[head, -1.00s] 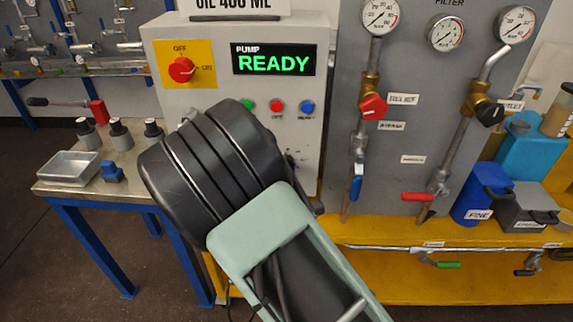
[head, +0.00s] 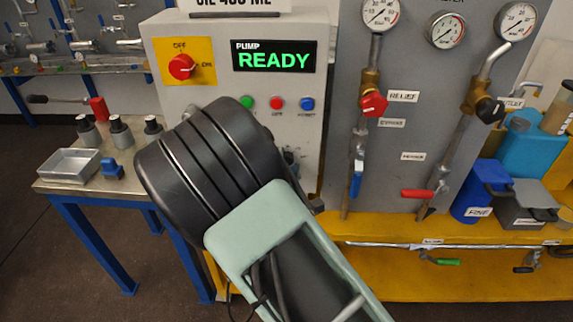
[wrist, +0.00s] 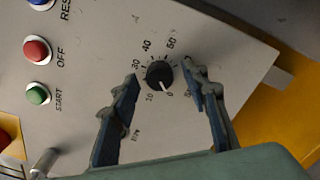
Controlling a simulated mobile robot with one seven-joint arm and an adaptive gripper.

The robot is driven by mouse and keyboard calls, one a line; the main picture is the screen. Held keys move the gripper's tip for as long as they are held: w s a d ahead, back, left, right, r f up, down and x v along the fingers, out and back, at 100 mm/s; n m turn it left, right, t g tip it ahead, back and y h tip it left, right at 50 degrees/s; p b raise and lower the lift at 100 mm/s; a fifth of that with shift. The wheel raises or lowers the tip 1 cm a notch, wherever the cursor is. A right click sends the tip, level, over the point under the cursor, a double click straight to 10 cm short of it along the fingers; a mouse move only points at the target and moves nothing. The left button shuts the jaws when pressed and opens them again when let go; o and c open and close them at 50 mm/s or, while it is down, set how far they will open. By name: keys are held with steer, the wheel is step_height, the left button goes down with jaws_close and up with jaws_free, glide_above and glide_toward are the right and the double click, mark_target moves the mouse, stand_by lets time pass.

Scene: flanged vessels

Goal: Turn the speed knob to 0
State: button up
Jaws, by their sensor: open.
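The speed knob (wrist: 159,74) is a small black round knob on the pale control panel, with a printed number scale around it. Its white mark points down in the wrist view, towards the low-number side of the scale; the exact reading is too small to tell. My gripper (wrist: 160,80) is open, one finger on each side of the knob, with visible gaps to it. Whether the fingertips reach the knob's depth I cannot tell. In the head view my arm hides the knob and my gripper.
Green start (head: 247,102), red off (head: 278,103) and blue reset (head: 307,103) buttons are beside my arm. A red selector (head: 181,66) on a yellow plate and a READY display (head: 274,61) are above. Valves and gauges stand right; a metal table (head: 60,186) is left.

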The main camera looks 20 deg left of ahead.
steer(key=v, duration=1.1)
steer(key=shift+s, duration=0.35)
